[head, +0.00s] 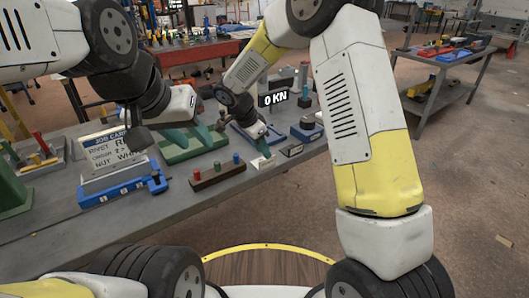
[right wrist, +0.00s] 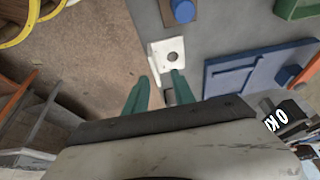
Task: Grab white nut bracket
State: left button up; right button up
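The white nut bracket (right wrist: 160,51), a small angled plate with a round hole, lies on the grey bench in the right wrist view. In the head view a small white piece (head: 262,162), apparently the bracket, shows below my right gripper (head: 262,149). In the right wrist view the green fingers of the right gripper (right wrist: 161,76) are apart, with the bracket's near end around the gap between their tips. Contact cannot be told. My left gripper (head: 203,134) hangs over the green fixture; its finger gap is unclear.
A wooden block with coloured pegs (head: 217,176) stands left of the bracket. A job card sign on a blue base (head: 122,187) is further left. A blue plate (right wrist: 240,76) lies right of the bracket in the right wrist view. The bench's front edge is close.

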jog(key=x, duration=0.2)
jog(key=s+x, duration=0.1)
jog(key=x, duration=0.1)
jog(key=shift+d, duration=0.1)
jog(key=shift+w+d+f, duration=0.1)
jog(key=shift+w+f, duration=0.1)
jog(key=shift+f, duration=0.25)
grip_shut()
dwell(0.9)
